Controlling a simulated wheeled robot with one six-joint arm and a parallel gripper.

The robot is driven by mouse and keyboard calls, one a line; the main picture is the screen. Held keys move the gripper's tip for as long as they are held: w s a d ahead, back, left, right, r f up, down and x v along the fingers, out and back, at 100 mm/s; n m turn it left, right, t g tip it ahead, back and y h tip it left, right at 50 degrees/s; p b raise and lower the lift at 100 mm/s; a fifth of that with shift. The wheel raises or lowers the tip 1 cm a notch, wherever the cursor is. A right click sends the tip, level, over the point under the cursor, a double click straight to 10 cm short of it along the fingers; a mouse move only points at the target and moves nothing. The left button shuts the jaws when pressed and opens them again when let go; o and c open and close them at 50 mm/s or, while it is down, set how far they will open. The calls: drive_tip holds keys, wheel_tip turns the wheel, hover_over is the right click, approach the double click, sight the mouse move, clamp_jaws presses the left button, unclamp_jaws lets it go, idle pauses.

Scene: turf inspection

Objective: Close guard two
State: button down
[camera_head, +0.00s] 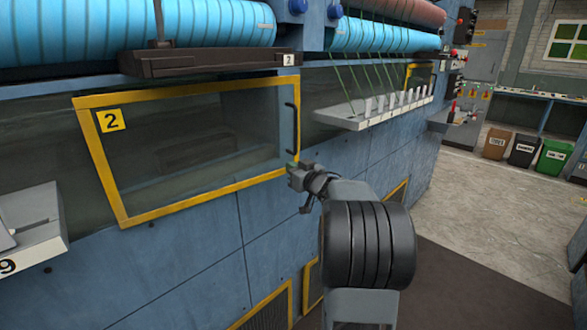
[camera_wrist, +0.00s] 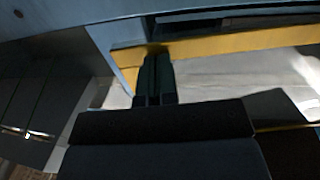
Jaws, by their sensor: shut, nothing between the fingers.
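Guard two (camera_head: 190,145) is a clear panel in a yellow frame with a yellow "2" label at its upper left, on the blue machine face in the head view. It appears to lie about flush with the face, though I cannot tell whether it is fully seated. A dark handle (camera_head: 291,128) stands on the blue strip at its right side. My gripper (camera_head: 292,168) is shut and empty near the frame's lower right corner, below the handle. In the wrist view, the shut fingers (camera_wrist: 155,75) are at a yellow frame bar (camera_wrist: 225,43); I cannot tell whether they touch it.
A grey ledge with several white pieces (camera_head: 375,112) juts out right of the guard. Another grey ledge (camera_head: 32,230) juts out at the lower left. Blue rollers (camera_head: 200,25) run above. Open floor (camera_head: 480,210) and several bins (camera_head: 522,148) are at the right.

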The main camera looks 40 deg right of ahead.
drive_tip(key=w+p, duration=0.1)
drive_tip(key=w, duration=0.3)
idle(0.4)
drive_tip(key=shift+s, duration=0.25)
drive_tip(key=s+d, duration=0.2)
drive_tip(key=s, duration=1.1)
drive_tip(key=shift+s+d, duration=0.15)
drive_tip(key=shift+d, duration=0.15)
